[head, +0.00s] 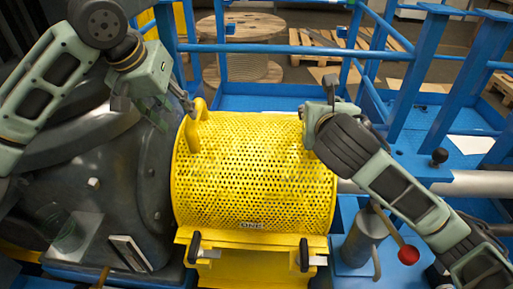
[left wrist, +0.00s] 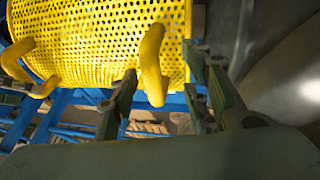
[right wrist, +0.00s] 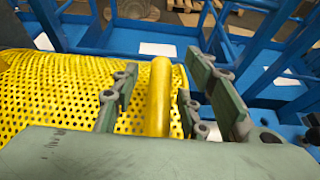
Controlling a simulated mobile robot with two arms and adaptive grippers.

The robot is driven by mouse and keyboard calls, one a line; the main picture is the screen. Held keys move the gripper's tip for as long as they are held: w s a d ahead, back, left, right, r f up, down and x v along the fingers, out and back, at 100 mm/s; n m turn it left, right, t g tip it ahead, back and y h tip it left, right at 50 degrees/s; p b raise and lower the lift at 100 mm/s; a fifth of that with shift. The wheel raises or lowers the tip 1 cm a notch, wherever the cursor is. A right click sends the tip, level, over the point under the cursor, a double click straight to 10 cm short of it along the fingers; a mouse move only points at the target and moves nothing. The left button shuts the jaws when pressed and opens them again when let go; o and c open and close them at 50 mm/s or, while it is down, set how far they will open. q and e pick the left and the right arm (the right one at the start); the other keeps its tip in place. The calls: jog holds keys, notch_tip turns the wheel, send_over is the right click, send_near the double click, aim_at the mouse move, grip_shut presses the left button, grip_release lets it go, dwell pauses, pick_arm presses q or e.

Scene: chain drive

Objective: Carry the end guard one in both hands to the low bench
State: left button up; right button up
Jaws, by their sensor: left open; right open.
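End guard one (head: 255,165) is a yellow perforated half-cylinder cover with an "ONE" label on its front, seated on the machine. Its left handle (head: 197,118) is a yellow loop. My left gripper (head: 187,106) is open beside that handle. In the left wrist view the yellow handle (left wrist: 153,60) stands between the open fingers, with a gap on each side. My right gripper (head: 318,104) is at the guard's upper right end and hides the handle there in the head view. In the right wrist view that handle (right wrist: 159,98) stands between the open fingers. I cannot pick out the low bench.
Two black-handled latches (head: 194,248) (head: 305,255) are at the guard's front edge. A dark grey housing (head: 105,165) is on the left. A red-knobbed lever (head: 408,254) is at the right. Blue railings (head: 270,49) run behind, with a wooden spool (head: 240,28) and pallets beyond.

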pick_arm(q)
jog(key=w+d, duration=0.2)
jog(key=shift+w, duration=0.4)
pick_arm(e)
jog(key=shift+x, duration=0.8)
pick_arm(q)
jog(key=x, duration=0.3)
jog(key=shift+w+f, duration=0.15)
jog(key=shift+f, duration=0.2)
pick_arm(e)
jog(key=shift+x, duration=0.95)
pick_arm(q)
jog(key=shift+w+d+f, duration=0.15)
jog(key=shift+w+f, duration=0.05)
jog(key=shift+f, duration=0.4)
pick_arm(e)
jog(key=shift+w+f, duration=0.1)
jog(key=shift+w, duration=0.2)
pick_arm(q)
grip_shut()
pick_arm(e)
grip_shut()
